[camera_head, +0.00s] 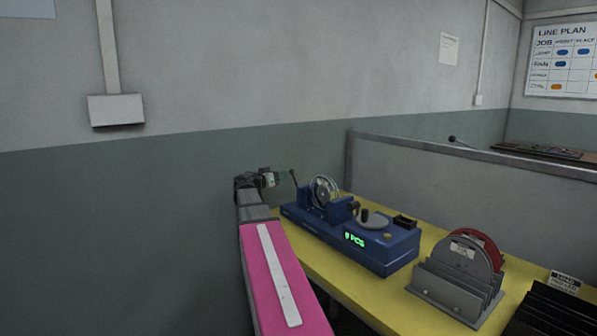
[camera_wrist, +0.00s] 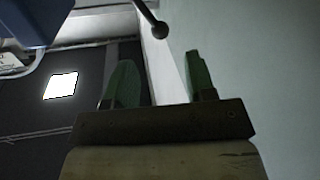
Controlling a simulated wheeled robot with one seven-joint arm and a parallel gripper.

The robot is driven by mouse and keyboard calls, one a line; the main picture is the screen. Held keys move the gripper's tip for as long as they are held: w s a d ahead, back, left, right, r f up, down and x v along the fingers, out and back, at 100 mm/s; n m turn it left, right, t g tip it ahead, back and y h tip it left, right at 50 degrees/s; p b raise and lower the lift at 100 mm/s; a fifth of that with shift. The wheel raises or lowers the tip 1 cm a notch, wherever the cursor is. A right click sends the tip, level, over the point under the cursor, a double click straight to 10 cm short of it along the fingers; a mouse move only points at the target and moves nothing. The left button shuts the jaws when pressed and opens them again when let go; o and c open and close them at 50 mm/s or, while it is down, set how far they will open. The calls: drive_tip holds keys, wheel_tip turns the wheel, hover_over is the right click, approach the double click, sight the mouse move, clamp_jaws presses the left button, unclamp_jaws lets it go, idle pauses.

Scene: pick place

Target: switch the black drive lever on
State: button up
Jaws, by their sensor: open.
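A blue machine (camera_head: 375,254) with a green-lit display stands on the yellow bench. The black drive lever (camera_head: 294,179) rises at its far left end. In the wrist view the lever (camera_wrist: 157,27) shows as a dark rod with a round knob, coming down from the top edge. My gripper (camera_head: 283,177) is beside the lever, just to its left in the head view. In the wrist view my gripper (camera_wrist: 160,70) has its two green fingers apart with nothing between them. The knob appears above the gap between the fingertips, and I see no contact.
A wheel (camera_head: 324,190) and a grey knob (camera_head: 372,219) sit on the machine. A grey rack (camera_head: 455,292) with red and grey discs stands to the right. A grey partition (camera_head: 450,190) runs behind the bench. Another dark knobbed rod (camera_head: 453,139) shows beyond it.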

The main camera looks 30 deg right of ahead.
sight(290, 172)
drive_tip(key=x, duration=1)
drive_tip(key=shift+d, duration=0.1)
clamp_jaws()
